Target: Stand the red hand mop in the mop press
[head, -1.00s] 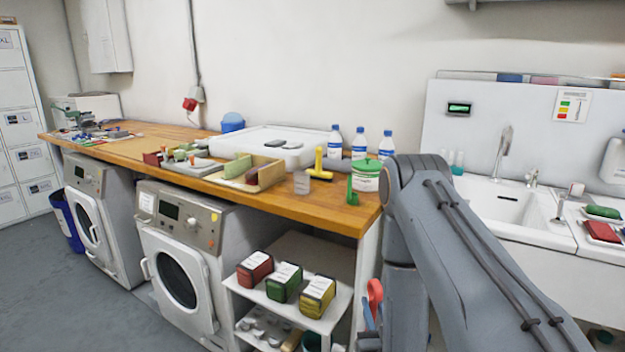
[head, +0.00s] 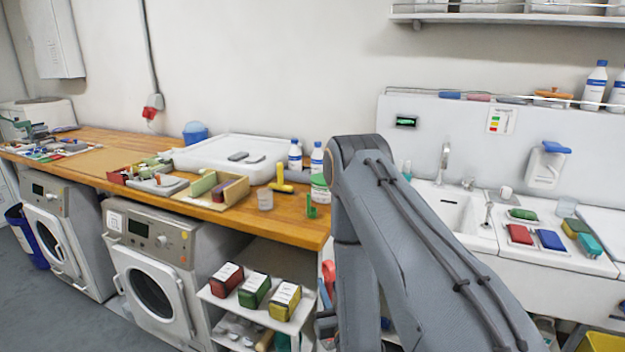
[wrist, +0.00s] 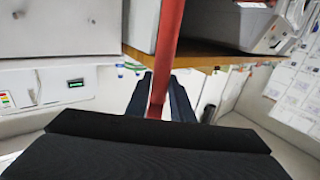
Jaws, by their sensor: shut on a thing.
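The red hand mop shows in the wrist view as a long red handle (wrist: 168,45). My gripper (wrist: 160,100) is shut on this handle, which runs from between the dark fingers to the top edge of the picture. The mop's head is not visible there. In the head view my arm hides the gripper. A red shape (head: 328,272) shows beside my arm, but I cannot tell if it is the held mop. I cannot make out the mop press for certain. A yellow container (head: 603,343) is cut off at the lower right; its kind is unclear.
The wooden counter (head: 90,163) carries trays, bottles and small tools above two washing machines. Coloured boxes (head: 254,290) stand on a shelf below. A white sink (head: 450,207) is right of my arm, with coloured pads (head: 550,240) beside it. Grey floor is free at lower left.

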